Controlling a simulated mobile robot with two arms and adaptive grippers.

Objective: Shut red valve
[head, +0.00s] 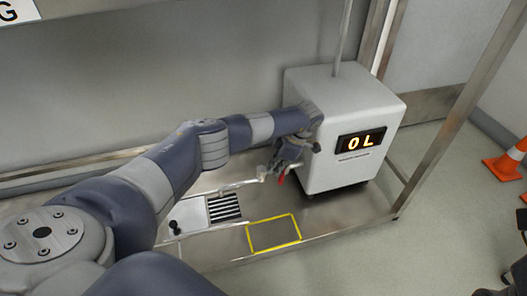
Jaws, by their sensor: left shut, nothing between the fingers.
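A small red part (282,179), which looks like the red valve's handle, shows low in front of the white cabinet's left side. My left arm reaches across from the left, and my left gripper (271,173) points down beside this red part. The gripper is shut with nothing between its fingers. The gripper and wrist hide part of the valve, so I cannot tell whether they touch it or how far it is turned.
The white cabinet (335,101) with a lit display (361,142) stands close to my left wrist. The metal bench (335,215) has a yellow-outlined square (273,234), a slotted black grille (224,207) and a small black knob (174,226). An orange cone (507,163) stands on the floor at right.

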